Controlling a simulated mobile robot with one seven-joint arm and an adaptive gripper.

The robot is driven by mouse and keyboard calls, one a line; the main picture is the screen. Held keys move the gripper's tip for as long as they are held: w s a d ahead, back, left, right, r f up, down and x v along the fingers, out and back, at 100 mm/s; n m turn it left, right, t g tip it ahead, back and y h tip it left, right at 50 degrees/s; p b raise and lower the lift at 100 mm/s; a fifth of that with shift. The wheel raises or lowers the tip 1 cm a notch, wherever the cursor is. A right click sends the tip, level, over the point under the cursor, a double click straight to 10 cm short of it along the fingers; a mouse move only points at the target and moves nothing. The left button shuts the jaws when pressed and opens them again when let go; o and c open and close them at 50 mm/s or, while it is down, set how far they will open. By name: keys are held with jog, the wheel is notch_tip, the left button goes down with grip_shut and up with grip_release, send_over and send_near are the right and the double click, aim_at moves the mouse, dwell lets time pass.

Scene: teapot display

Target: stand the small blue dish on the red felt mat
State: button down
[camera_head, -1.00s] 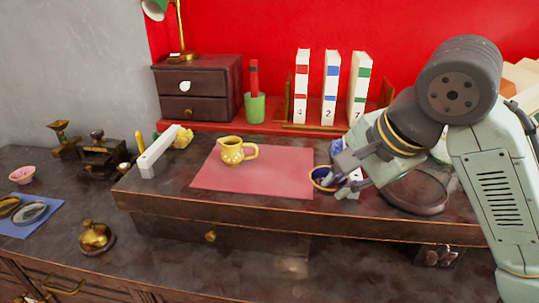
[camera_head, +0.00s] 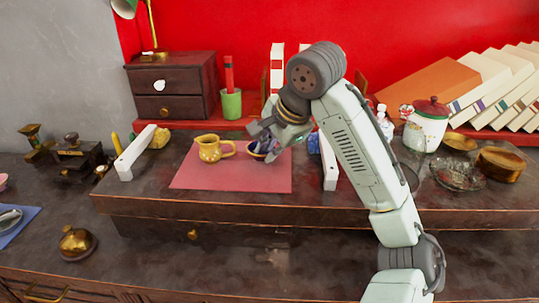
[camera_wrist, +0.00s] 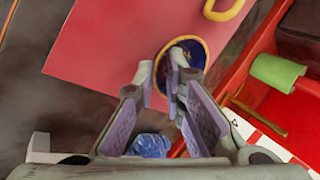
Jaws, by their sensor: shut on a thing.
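The small blue dish (camera_head: 254,152), dark blue inside with a yellow rim, is at my gripper (camera_head: 268,146) over the right back part of the red felt mat (camera_head: 225,180). In the wrist view my gripper (camera_wrist: 166,78) is shut on the near wall of the dish (camera_wrist: 163,62), with the mat (camera_wrist: 105,45) behind it. I cannot tell whether the dish touches the mat. My fingers hide part of the dish.
A yellow jug (camera_head: 209,149) stands on the mat close left of the dish. White bars (camera_head: 135,153) (camera_head: 329,165) lie on either side of the mat. A green cup (camera_head: 231,104) stands behind. The mat's front is clear.

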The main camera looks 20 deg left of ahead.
jog(key=shift+f, duration=0.8)
jog(key=shift+f, duration=0.1)
jog(key=c, duration=1.7)
grip_release()
jog(key=shift+o, duration=0.2)
jog(key=shift+r, duration=0.2)
jog(key=v, duration=1.1)
jog(key=shift+s+d+r, duration=0.15)
jog(key=shift+s+r, duration=0.05)
jog(key=shift+r, duration=0.15)
jog(key=shift+c, duration=0.6)
